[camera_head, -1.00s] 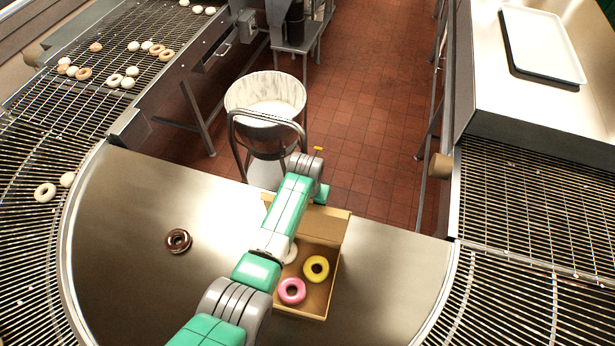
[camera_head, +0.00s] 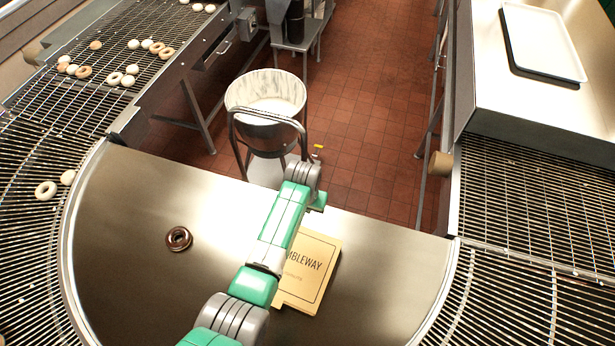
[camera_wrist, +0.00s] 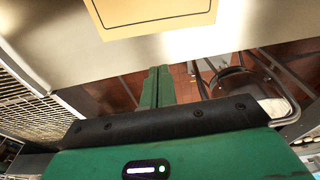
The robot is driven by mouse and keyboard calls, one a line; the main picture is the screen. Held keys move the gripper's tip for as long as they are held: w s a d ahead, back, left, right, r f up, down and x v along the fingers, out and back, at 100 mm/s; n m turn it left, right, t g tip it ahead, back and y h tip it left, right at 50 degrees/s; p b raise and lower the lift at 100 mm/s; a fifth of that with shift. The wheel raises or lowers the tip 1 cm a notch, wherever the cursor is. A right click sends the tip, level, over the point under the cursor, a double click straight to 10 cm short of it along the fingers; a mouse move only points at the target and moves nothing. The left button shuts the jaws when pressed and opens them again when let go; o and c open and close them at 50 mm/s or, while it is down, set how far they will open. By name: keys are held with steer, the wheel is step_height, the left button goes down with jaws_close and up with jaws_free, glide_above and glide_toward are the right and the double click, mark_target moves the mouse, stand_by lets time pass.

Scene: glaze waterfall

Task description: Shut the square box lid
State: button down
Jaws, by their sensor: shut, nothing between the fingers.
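The square box (camera_head: 318,262) sits on the steel table to the right of my arm in the head view. Its cardboard lid lies flat over it, with dark printed lettering and a border line facing up, and no donuts show inside. My arm covers the box's left part. The box's printed lid also shows at the top of the wrist view (camera_wrist: 150,14). My gripper (camera_wrist: 158,72) shows green fingers together with nothing between them, apart from the box, over the table's far edge. In the head view the fingertips are hard to make out.
A chocolate donut (camera_head: 179,238) lies on the steel table (camera_head: 130,220) left of my arm. A large mixing bowl on a stand (camera_head: 265,100) is beyond the table edge. Wire conveyors curve along both sides. The table's right part is clear.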

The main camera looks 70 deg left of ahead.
steer(key=shift+r, duration=0.1)
step_height(320, 180, up, 8)
stand_by(0.7)
stand_by(0.5)
